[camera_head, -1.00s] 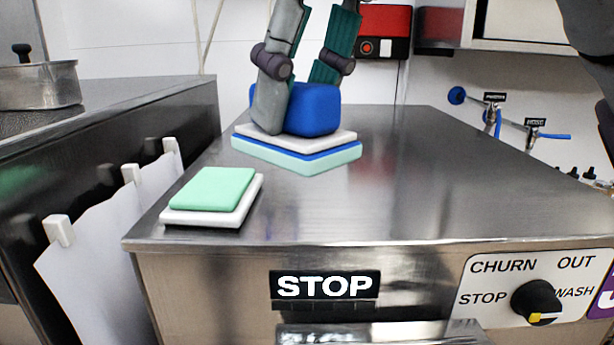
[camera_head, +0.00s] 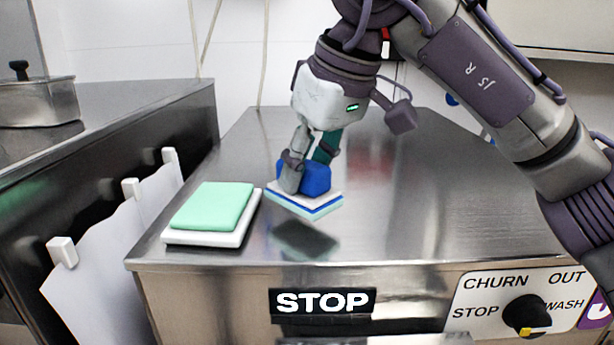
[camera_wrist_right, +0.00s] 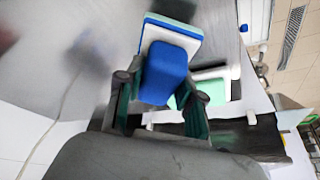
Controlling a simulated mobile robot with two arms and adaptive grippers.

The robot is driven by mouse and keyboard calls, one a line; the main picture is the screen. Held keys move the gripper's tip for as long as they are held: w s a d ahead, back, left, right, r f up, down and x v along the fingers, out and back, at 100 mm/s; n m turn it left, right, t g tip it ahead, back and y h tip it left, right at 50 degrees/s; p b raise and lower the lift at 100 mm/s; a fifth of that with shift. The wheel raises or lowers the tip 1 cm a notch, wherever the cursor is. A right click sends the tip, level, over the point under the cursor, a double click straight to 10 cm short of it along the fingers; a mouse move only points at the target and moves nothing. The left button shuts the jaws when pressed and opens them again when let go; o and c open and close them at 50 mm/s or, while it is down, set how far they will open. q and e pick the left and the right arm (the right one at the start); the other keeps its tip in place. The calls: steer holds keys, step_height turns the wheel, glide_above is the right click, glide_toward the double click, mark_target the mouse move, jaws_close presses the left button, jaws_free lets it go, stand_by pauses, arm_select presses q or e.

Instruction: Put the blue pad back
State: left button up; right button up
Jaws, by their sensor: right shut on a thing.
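The blue pad (camera_head: 317,178) has a thick blue block on top, with white, blue and pale green layers beneath. It also shows in the right wrist view (camera_wrist_right: 163,72). My right gripper (camera_head: 306,174) is shut on the blue block, fingers on either side. The pad appears held just above the steel top (camera_head: 440,215), as its dark reflection lies apart below it. A green and white pad (camera_head: 212,206) lies flat on the steel top's front left, left of the held pad. It shows beyond the block in the right wrist view (camera_wrist_right: 213,86). My left gripper is out of view.
A dark counter (camera_head: 130,110) with a metal pan (camera_head: 40,102) stands at the left, across a gap. White clips (camera_head: 62,251) hold sheets on its side. The STOP label (camera_head: 322,302) and a knob (camera_head: 524,315) are on the front face. The right of the top is clear.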

step_height(320, 180, down, 2)
steer(key=shift+f, duration=0.1)
steer(key=shift+w+f, duration=0.15)
steer(key=shift+w, duration=0.05)
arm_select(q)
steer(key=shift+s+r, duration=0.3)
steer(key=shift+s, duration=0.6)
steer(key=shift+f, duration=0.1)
arm_select(e)
steer(key=shift+s, duration=0.15)
steer(key=shift+f, duration=0.2)
steer(key=o, duration=1)
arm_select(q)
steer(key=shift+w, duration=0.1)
arm_select(e)
steer(key=shift+r, duration=0.1)
